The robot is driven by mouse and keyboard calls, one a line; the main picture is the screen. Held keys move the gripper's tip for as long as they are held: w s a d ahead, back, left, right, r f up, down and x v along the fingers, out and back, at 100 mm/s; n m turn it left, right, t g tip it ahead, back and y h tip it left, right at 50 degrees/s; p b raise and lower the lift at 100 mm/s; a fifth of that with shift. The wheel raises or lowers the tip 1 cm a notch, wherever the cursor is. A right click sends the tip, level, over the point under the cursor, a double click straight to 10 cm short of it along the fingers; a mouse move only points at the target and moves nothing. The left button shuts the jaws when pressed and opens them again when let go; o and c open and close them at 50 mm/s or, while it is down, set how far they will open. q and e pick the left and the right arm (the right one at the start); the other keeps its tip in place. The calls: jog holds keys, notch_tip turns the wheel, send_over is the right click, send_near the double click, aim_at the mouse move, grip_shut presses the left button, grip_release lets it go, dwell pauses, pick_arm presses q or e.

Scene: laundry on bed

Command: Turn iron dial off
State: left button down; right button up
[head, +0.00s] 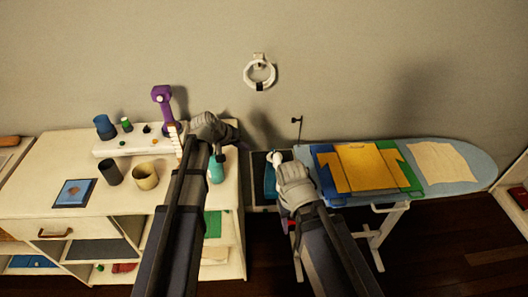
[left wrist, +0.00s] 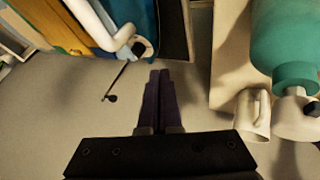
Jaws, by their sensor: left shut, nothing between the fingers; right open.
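The iron (head: 270,182) is teal with a white handle and stands on a dark rest at the left end of the ironing board. In the left wrist view its white curved handle (left wrist: 118,34) shows at the top, with a round black knob, apparently the dial (left wrist: 139,47), at its end. My left gripper (left wrist: 159,76) is shut and empty, apart from the knob, with bare wall behind its fingertips. In the head view my left gripper (head: 228,138) is left of the iron. My right gripper (head: 292,172) is open beside the iron, its fingers mostly hidden by its wrist.
The ironing board (head: 468,165) holds folded yellow, green and blue clothes (head: 365,167). A white cabinet (head: 52,205) on the left carries cups, a purple object (head: 162,100) and a teal bottle (head: 216,172). A thin black-tipped rod (head: 297,128) rises behind the iron. A white ring (head: 259,73) hangs on the wall.

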aim_at(271, 156)
pick_arm(q)
jog(key=b+x, duration=0.8)
jog(key=x, duration=0.2)
jog(key=shift+f, duration=0.25)
jog(key=shift+w+d+r, duration=0.1)
jog(key=shift+d+r, duration=0.05)
jog(key=shift+d, duration=0.45)
jog(key=shift+d+r, duration=0.1)
jog(key=shift+d, duration=0.5)
jog(key=shift+w+d, duration=0.1)
jog(key=shift+d, duration=0.75)
jog(key=shift+s+d, duration=0.35)
jog(key=shift+s, duration=0.05)
jog(key=shift+w+a, duration=0.1)
